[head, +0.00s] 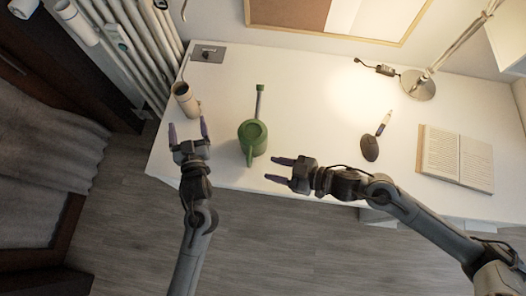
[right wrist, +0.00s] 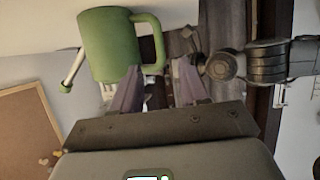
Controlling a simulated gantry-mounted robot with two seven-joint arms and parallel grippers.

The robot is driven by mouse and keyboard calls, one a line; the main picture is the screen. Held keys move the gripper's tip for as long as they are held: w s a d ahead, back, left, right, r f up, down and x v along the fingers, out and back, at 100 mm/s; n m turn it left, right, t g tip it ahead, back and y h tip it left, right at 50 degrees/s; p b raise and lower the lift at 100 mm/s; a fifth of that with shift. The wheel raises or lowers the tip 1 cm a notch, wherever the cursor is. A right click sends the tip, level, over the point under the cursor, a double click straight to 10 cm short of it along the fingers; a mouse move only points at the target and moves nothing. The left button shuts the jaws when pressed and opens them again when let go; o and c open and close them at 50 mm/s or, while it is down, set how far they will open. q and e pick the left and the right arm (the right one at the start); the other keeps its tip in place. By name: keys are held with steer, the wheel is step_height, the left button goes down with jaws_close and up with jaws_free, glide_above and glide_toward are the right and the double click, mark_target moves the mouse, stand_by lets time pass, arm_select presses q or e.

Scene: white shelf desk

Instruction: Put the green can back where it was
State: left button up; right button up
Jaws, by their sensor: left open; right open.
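The green can (head: 252,138) is a watering can standing on the white desk, near its front edge. Its long thin spout points to the back of the desk and its handle faces the front. In the right wrist view the green can (right wrist: 108,45) shows at the upper left with its handle on the right side. My right gripper (head: 270,170) is open and empty, just right of and in front of the can's handle. Its fingers also show in the right wrist view (right wrist: 158,82). My left gripper (head: 187,126) is open and empty, left of the can and in front of a beige cup.
The white desk (head: 310,100) has free room in its middle. A beige cup (head: 186,100) stands at the left edge. A dark mouse-like object (head: 370,148), a pen (head: 384,122), an open book (head: 455,158) and a lamp base (head: 419,85) are to the right.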

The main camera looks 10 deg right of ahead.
steer(key=d+m+t+h, duration=0.3)
steer(key=d+m+h, duration=0.4)
steer(key=d+h, duration=0.15)
steer(key=s+d+f+m+g+h, duration=0.1)
steer(key=s+d+g, duration=0.1)
steer(key=s, duration=0.1)
steer(key=s+d+f+m+g+h, duration=0.1)
steer(key=s+d, duration=0.1)
steer(key=s, duration=0.2)
steer(key=s+d+f+m+g+h, duration=0.1)
steer(key=s+d+g, duration=0.1)
steer(key=s, duration=0.1)
steer(key=shift+s+d+m+g, duration=0.1)
steer(key=shift+s+m+g, duration=0.05)
steer(key=shift+m+g, duration=0.15)
stand_by(1.2)
